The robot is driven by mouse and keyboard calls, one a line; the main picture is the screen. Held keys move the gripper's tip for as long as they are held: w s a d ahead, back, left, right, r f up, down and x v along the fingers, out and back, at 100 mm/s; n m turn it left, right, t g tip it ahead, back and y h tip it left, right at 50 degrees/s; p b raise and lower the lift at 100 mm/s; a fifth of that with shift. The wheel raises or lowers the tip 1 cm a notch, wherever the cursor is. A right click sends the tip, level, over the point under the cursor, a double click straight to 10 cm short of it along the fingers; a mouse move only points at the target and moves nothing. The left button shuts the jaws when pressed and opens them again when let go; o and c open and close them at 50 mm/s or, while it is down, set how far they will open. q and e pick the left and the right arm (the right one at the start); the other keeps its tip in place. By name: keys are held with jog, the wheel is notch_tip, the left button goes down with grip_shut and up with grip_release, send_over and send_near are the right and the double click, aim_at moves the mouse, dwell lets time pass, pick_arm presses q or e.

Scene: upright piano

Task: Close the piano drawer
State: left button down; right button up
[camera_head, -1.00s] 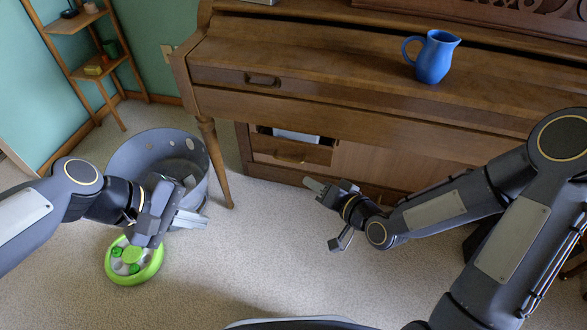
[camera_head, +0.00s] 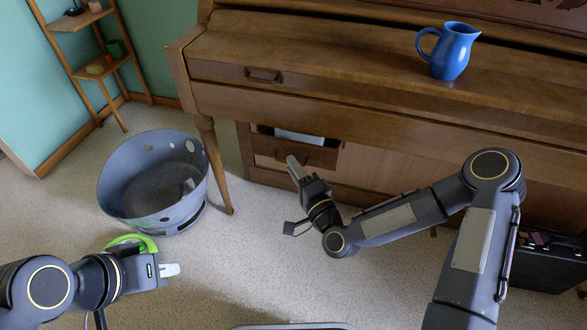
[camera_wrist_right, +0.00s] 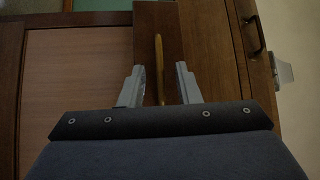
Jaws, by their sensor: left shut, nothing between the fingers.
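The small lower drawer (camera_head: 300,152) under the piano (camera_head: 400,120) stands part-way open, with something pale (camera_head: 300,137) visible inside. My right gripper (camera_head: 293,166) is just in front of the drawer, its fingers pointing up and left toward the drawer front. In the right wrist view its fingers (camera_wrist_right: 160,85) are apart, with a thin golden-brown handle (camera_wrist_right: 160,60) lined up between them; I cannot tell whether they touch it. My left gripper (camera_head: 172,269) is shut and empty, low at the left, well away from the drawer.
A grey bin (camera_head: 150,195) stands left of the piano leg (camera_head: 216,170). A green round object (camera_head: 130,242) lies partly hidden behind my left gripper. A blue pitcher (camera_head: 448,50) stands on the piano. A black case (camera_head: 545,265) is at the right. The middle carpet is clear.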

jog(key=shift+w+a+r, duration=0.1)
jog(key=shift+w+a, duration=0.1)
jog(key=shift+w, duration=0.2)
grip_shut()
pick_arm(q)
jog(key=shift+w+f, duration=0.1)
